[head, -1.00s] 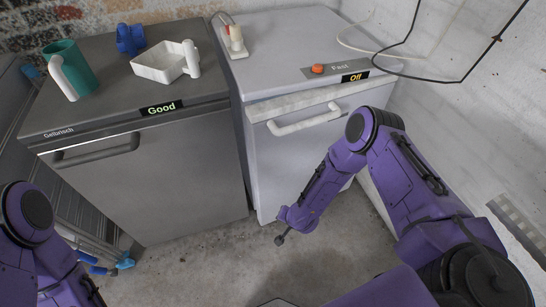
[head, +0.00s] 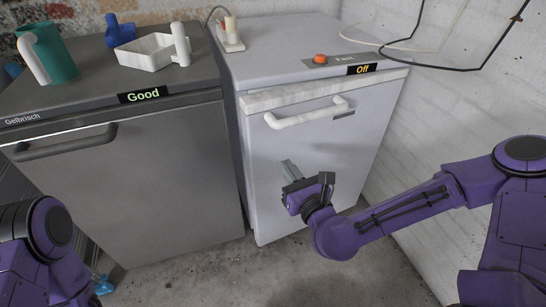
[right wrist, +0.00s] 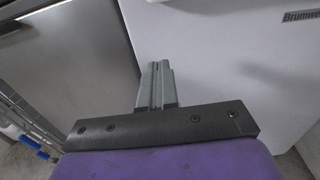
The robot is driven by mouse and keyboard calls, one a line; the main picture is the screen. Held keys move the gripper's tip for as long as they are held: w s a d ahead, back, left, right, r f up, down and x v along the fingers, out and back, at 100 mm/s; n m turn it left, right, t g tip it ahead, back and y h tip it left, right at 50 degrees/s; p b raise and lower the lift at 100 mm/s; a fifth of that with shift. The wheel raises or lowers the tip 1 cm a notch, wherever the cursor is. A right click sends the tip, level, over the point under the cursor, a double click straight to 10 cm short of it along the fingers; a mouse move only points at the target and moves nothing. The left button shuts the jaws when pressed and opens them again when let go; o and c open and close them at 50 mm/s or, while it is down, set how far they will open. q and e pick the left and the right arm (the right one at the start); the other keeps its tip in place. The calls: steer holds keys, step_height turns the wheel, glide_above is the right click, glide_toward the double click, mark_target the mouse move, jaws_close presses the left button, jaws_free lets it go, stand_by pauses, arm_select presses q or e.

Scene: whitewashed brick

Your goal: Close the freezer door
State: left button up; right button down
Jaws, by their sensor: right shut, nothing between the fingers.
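The white freezer (head: 290,52) stands right of a grey appliance, and its white door (head: 345,145) faces me. A pale strip shows along the door's top edge; I cannot tell how far the door stands from the body. A white bar handle (head: 308,116) is near the door's top. My right gripper (head: 288,168) is below the handle, in front of the door's left half, its fingers pointing toward the door. In the right wrist view its fingers (right wrist: 157,72) are together and empty; whether they touch the door is unclear. My left arm shows at lower left, its gripper out of frame.
The grey appliance (head: 130,170), labelled Good, holds a green cup (head: 52,55), a white tray-like dish (head: 150,53) and a blue piece (head: 120,32). An orange button (head: 320,59) and a plug strip (head: 230,38) are on the freezer. A white brick wall (head: 450,110) bounds the right.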

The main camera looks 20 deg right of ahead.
mark_target(267, 139)
arm_select(q)
steer(key=shift+f, duration=0.35)
arm_select(e)
steer(key=w, duration=0.3)
steer(key=w+a, duration=0.1)
steer(key=w, duration=0.5)
steer(key=shift+w+a, duration=0.2)
steer(key=shift+w, duration=0.2)
